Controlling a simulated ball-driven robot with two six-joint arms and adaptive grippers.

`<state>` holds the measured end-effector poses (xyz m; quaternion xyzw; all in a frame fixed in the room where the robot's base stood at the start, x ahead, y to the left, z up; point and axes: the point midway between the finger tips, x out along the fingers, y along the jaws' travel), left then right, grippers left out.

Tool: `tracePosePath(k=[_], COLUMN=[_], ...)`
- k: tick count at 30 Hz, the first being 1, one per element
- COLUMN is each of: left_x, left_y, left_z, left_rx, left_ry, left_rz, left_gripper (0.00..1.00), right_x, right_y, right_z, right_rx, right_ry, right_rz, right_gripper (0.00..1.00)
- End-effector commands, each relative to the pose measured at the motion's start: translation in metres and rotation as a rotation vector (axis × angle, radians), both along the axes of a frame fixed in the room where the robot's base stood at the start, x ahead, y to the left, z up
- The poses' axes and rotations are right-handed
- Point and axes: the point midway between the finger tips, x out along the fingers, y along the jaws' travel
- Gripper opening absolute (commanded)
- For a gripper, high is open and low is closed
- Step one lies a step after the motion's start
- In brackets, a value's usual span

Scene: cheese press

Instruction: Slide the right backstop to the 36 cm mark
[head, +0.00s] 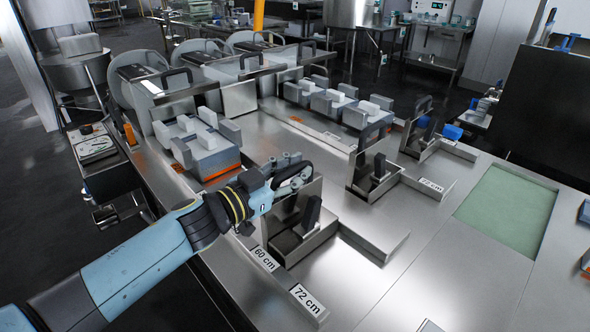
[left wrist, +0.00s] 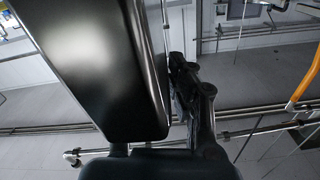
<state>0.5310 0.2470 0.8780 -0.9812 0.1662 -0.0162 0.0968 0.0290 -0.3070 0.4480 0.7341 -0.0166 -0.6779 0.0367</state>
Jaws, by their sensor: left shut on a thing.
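My left gripper (head: 294,178) is shut on the black handle at the top of the nearest metal backstop (head: 318,228), in the middle of the head view. That backstop stands upright on the steel table beside the 60 cm label (head: 263,259), with the 72 cm label (head: 307,300) nearer. A second backstop (head: 366,170) with a black handle and a third (head: 424,128) stand farther right. I cannot tell which one is named the right backstop. In the left wrist view a large black surface (left wrist: 95,65) fills the left beside a dark gripper finger (left wrist: 190,95). My right gripper is not in view.
Grey blocks on an orange-edged stack (head: 212,160) stand left of the gripper; more blocks (head: 338,100) stand behind. A label (head: 431,185), too small to read surely, lies by the second backstop. A green panel (head: 508,208) is at right. Bare steel (head: 420,265) lies front right.

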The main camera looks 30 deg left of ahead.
Motion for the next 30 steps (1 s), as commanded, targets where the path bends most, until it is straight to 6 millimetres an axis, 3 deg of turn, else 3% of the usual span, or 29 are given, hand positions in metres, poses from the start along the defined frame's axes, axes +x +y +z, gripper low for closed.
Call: tracePosePath(k=[5, 11, 24, 30], left_x=[0.002, 0.012, 0.054, 0.069], left_y=[0.004, 0.032, 0.155, 0.198], left_z=[0.0, 0.0, -0.002, -0.003], left_rx=[0.001, 0.004, 0.005, 0.002], left_ry=[0.0, -0.001, -0.001, -0.001], left_rz=[0.0, 0.001, 0.004, 0.004], left_gripper=[0.0, 0.0, 0.0, 0.0], right_x=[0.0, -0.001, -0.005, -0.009], right_y=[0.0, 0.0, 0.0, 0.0], right_z=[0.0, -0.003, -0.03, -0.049], right_rx=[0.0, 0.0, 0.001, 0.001], right_ry=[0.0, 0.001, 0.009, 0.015], right_rz=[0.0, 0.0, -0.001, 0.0], right_gripper=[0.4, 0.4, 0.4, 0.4])
